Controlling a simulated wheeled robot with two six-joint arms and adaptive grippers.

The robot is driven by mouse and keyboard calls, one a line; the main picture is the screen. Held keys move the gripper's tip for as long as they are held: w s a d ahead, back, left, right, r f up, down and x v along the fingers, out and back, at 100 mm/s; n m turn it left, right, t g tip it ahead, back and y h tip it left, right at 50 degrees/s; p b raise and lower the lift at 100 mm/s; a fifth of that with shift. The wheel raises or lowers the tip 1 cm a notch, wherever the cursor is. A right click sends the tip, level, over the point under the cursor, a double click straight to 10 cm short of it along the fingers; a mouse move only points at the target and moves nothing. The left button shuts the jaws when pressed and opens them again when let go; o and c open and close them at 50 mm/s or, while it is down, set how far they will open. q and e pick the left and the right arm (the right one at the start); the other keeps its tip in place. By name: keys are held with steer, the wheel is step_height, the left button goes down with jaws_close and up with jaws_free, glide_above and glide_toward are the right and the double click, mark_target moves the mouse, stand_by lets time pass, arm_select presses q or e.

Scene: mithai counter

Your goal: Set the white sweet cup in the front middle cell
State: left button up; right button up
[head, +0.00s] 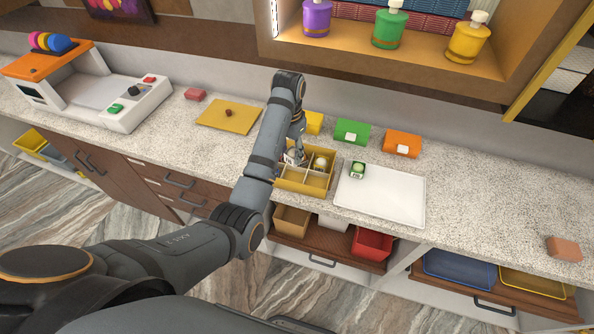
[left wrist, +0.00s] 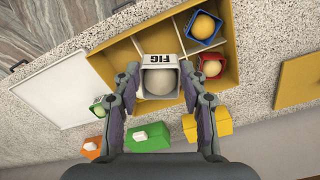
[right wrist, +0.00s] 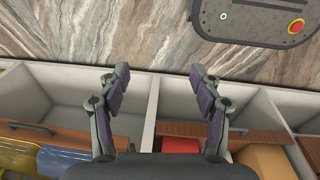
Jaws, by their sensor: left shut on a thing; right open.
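The white sweet cup (left wrist: 158,75), marked FIG and holding a pale round sweet, is between the fingers of my left gripper (left wrist: 158,88), which is shut on it. In the left wrist view it overlaps the yellow divided box (left wrist: 112,65); its height above the box is unclear. The box (head: 304,190) also shows in the head view, partly behind my left gripper (head: 298,151). A blue cup (left wrist: 203,27) and a red cup (left wrist: 211,66) with sweets stand in cells at one end. The front middle cell (left wrist: 155,40) looks empty. My right gripper (right wrist: 157,85) is open and empty.
A white tray (head: 385,205) right of the box holds a green cup (head: 357,170). Yellow (head: 314,122), green (head: 352,132) and orange (head: 402,143) boxes stand behind. A yellow board (head: 228,117) lies left. Open bins (head: 372,242) are below the counter.

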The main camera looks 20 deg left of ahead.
mark_target(289, 162)
arm_select(q)
steer(key=f+b, duration=0.1)
steer(key=b, duration=0.1)
steer(key=s+f+b, duration=0.1)
steer(key=f+b, duration=0.1)
steer(key=shift+s+f, duration=0.15)
steer(key=shift+f, duration=0.15)
steer(key=f+b, duration=0.1)
steer(key=f, duration=0.1)
steer(key=b, duration=0.1)
steer(key=shift+w+f+b, duration=0.25)
steer(key=shift+f+b, duration=0.05)
steer(key=shift+f, duration=0.1)
steer(key=shift+w+f, duration=0.1)
steer(key=shift+w, duration=0.1)
steer(key=shift+s+f+b, duration=0.15)
steer(key=shift+f+b, duration=0.35)
steer(key=shift+b, duration=0.05)
steer(key=shift+s+f, duration=0.15)
steer(key=shift+f, duration=0.9)
steer(key=shift+f+p, duration=0.1)
steer(key=shift+p, duration=0.2)
arm_select(e)
steer(key=s+f, duration=0.3)
steer(key=f, duration=0.4)
steer(key=shift+d+f, duration=0.15)
steer(key=shift+d, duration=0.1)
arm_select(q)
steer(key=o, duration=0.9)
steer(key=shift+c, duration=0.2)
